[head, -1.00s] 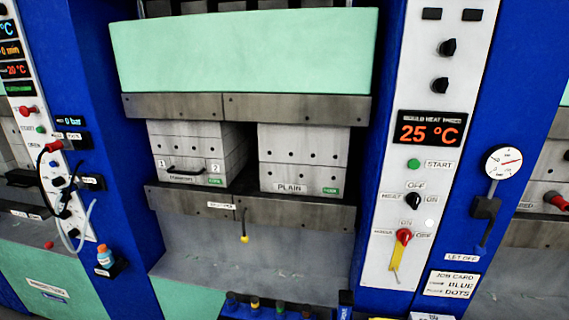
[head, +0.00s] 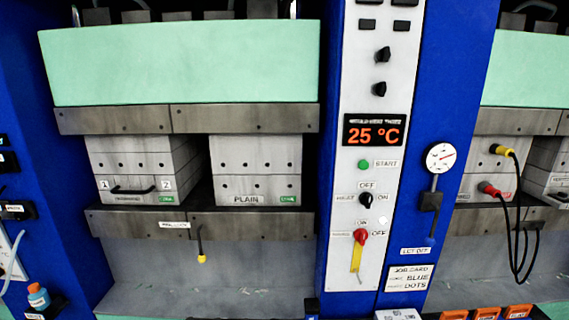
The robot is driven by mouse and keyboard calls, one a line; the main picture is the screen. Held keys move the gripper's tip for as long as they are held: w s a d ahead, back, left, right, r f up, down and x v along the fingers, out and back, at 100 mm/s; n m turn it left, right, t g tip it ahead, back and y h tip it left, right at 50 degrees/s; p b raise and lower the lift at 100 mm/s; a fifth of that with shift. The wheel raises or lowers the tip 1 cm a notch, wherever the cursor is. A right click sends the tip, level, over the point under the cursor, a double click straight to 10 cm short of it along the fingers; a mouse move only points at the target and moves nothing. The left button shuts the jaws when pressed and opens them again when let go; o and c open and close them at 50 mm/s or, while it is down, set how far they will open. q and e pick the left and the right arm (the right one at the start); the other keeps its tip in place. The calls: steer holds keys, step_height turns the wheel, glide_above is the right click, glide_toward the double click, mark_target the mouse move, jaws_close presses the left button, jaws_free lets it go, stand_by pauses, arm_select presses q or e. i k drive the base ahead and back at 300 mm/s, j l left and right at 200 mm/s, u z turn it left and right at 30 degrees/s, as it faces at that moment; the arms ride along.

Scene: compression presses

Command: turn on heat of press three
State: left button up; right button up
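A white control panel (head: 377,140) stands right of the middle in the head view. Its display (head: 375,130) reads 25 °C in red, under a label that seems to read mould heat three. Below it are a green START button (head: 363,165) and a black HEAT knob (head: 366,199), with OFF above it and ON to its right. The exact pointing of the HEAT knob is too small to tell. Lower down is a red switch (head: 360,237) with a yellow tag (head: 356,259), marked ON above and OFF to its right. Neither gripper is in view.
Left of the panel, a press holds two grey mould blocks, one marked PLAIN (head: 255,168). A gauge (head: 441,157) and lever (head: 431,201) are on the blue column at right. Black cables (head: 519,220) hang farther right. Orange-red items (head: 487,313) lie along the bottom edge.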

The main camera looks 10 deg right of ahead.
mark_target(365, 198)
steer(key=l+z, duration=0.1)
steer(key=z, duration=1.35)
steer(key=i+j, duration=0.05)
